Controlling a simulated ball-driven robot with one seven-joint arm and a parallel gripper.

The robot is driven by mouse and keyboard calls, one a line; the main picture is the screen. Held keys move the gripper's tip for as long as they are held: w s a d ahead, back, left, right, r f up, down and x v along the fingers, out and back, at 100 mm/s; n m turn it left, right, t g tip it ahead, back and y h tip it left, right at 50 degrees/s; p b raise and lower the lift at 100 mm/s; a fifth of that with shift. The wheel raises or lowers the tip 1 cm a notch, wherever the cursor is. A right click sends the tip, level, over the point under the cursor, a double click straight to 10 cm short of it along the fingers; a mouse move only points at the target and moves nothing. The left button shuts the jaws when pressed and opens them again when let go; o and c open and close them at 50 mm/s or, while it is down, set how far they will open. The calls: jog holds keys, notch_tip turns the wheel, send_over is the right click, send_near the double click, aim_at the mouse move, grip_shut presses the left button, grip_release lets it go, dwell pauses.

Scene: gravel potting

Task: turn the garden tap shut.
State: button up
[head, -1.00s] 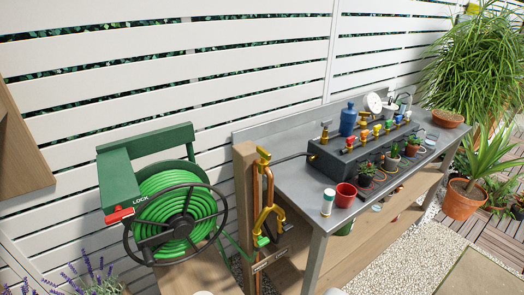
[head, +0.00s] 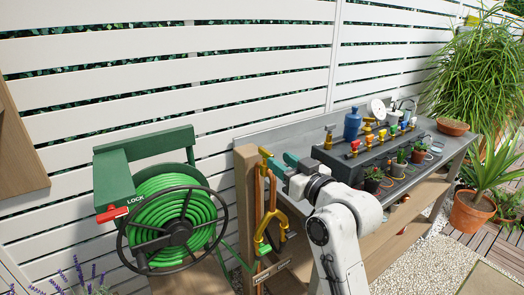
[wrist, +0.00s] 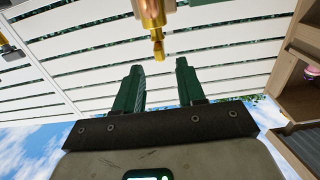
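The garden tap (head: 264,153) is a yellow, brass-coloured fitting at the top of the copper pipe on the wooden post. In the wrist view a brass fitting (wrist: 152,14), apparently part of the tap, hangs from the top edge above and between my fingertips. Its upper part is out of frame. My gripper (head: 281,163) has green fingers and is just right of the tap in the head view. The wrist view shows my gripper (wrist: 158,72) open, with nothing between its fingers. No contact with the tap is visible.
The wooden post (head: 246,205) stands between the green hose reel (head: 174,220) and the grey bench (head: 285,138). A yellow forked item (head: 265,228) hangs low on the post. A dark box with several coloured valves (head: 350,155) and small pots stand on the bench right of my arm.

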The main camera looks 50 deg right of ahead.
aim_at(260, 147)
jog(key=x, duration=0.9)
jog(key=shift+w+f, duration=0.1)
jog(key=shift+w, duration=0.1)
grip_shut()
